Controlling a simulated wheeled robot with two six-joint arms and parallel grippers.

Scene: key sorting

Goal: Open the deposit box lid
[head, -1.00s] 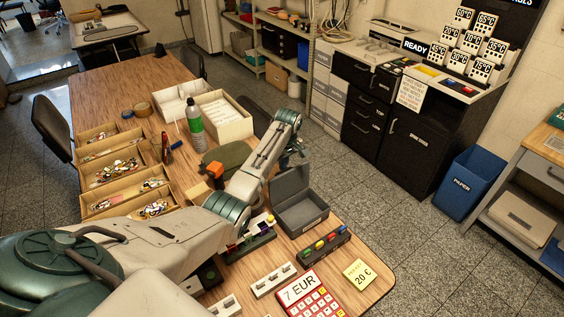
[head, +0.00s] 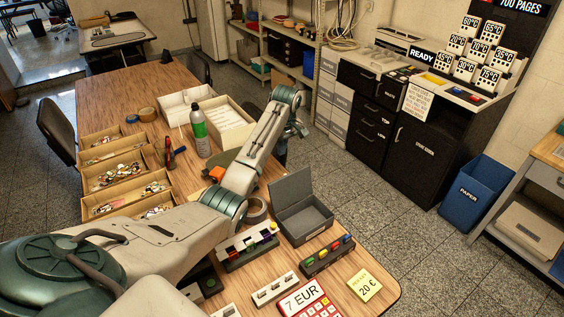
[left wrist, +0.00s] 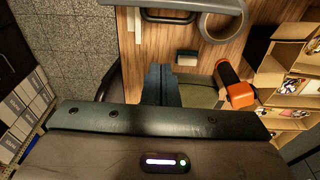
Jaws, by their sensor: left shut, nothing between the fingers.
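The grey deposit box (head: 306,228) stands near the table's right edge in the head view. Its lid (head: 291,190) is up, standing tilted at the back of the box, and the inside shows. My left gripper (head: 302,131) is beyond the box, at the end of the raised arm, past the table's right edge in the picture and apart from the lid. Its dark fingers (left wrist: 163,84) are shut and empty in the left wrist view. My right gripper is not in view.
A tape roll (head: 257,210) and a rack of coloured keys (head: 246,245) lie left of the box. A second key holder (head: 327,256) is in front. A bottle (head: 199,131) and wooden trays (head: 128,204) stand further left. My left arm crosses the table.

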